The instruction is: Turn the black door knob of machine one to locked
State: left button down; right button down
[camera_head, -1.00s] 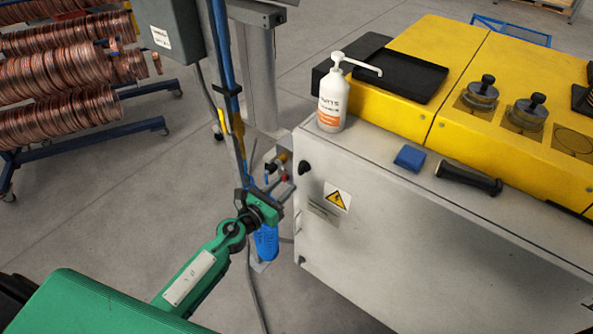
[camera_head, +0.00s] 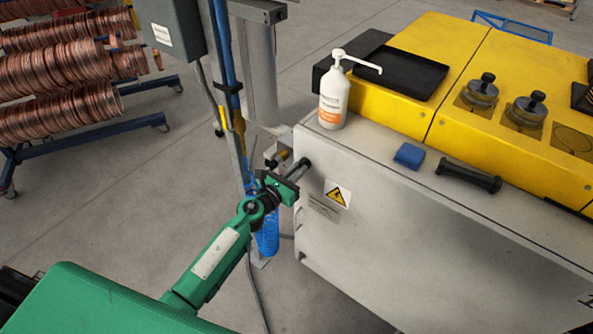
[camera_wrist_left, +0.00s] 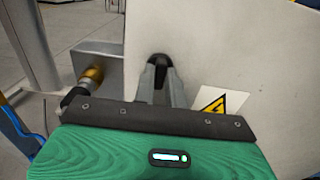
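The black door knob (camera_head: 306,163) is on the upper left of the pale grey cabinet front of the machine (camera_head: 400,235). In the left wrist view the knob (camera_wrist_left: 160,68) stands upright between my finger ends. My left gripper (camera_head: 298,171) reaches the knob from the left. Its two fingers (camera_wrist_left: 161,80) are close together, one on each side of the knob, and look shut on it. The fingers hide part of the knob in the head view. My right gripper is not in view.
A yellow warning label (camera_head: 338,196) is just right of the knob. A white pump bottle (camera_head: 333,98) stands on the cabinet top. Open floor (camera_head: 120,215) lies left.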

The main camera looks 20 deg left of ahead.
pick_arm(q)
jog(key=shift+n, duration=0.4)
jog(key=n, duration=0.2)
jog(key=shift+a+n, duration=0.1)
jog(key=shift+n, duration=0.3)
jog(key=n, duration=0.5)
jog(key=shift+n+p, duration=0.3)
jog(key=shift+p, duration=0.1)
jog(key=n, duration=0.5)
jog(key=shift+a+f, duration=0.1)
jog(key=shift+n+p, duration=0.35)
jog(key=shift+n, duration=1.45)
jog(key=c, duration=1.4)
grip_release()
jog(key=shift+f, duration=0.1)
jog(key=shift+c, duration=0.2)
